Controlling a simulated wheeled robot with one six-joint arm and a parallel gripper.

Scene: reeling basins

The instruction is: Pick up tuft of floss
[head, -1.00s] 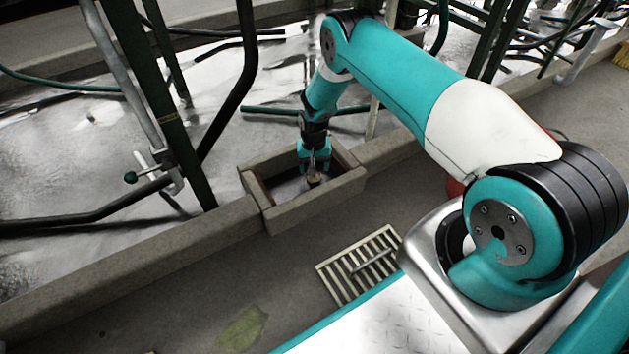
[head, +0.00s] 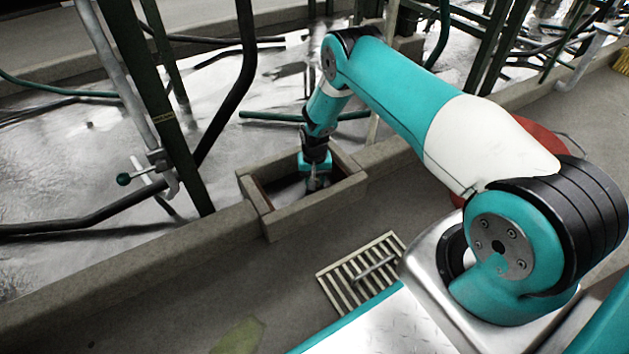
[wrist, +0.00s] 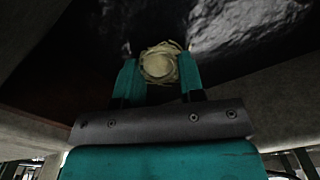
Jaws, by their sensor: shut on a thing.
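The tuft of floss (wrist: 160,64) is a pale cream, roundish bundle with stray strands. In the wrist view it sits between the two teal fingers of my gripper (wrist: 159,78), which are shut on it. In the head view my gripper (head: 314,184) points down inside a small square stone basin (head: 315,210); the tuft is hard to make out there. Dark, shiny water or wet floor shows beyond the tuft in the wrist view. I cannot tell whether the tuft touches the basin's bottom.
Stone walls surround my gripper closely on all sides. A metal floor grate (head: 362,272) lies in front of the basin. Dark green posts (head: 160,110) and a black pipe (head: 235,100) stand to the left. A low stone kerb (head: 150,265) runs along the wet area.

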